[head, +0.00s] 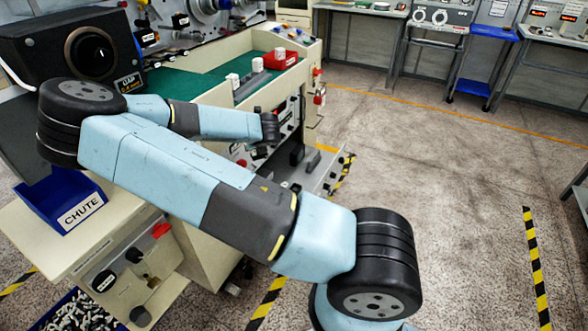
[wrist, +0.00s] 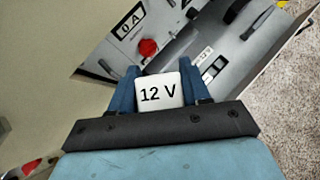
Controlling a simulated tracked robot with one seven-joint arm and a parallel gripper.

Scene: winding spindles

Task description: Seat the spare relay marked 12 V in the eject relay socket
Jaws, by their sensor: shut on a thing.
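The relay marked 12 V (wrist: 160,92) is a white block with black lettering, held between the two blue fingers of my gripper (wrist: 158,70) in the wrist view. The fingers are shut on its sides. Beyond it is a grey panel (wrist: 232,58) with small white labels and a dark opening (wrist: 213,69) beside them. The relay looks apart from the panel. In the head view my wrist is by the machine's front, and the fingers and relay cannot be made out.
In the head view a red bin (head: 280,61) and white blocks stand on the green-topped bench. A blue chute bin (head: 62,200) is at left. The floor at right is clear.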

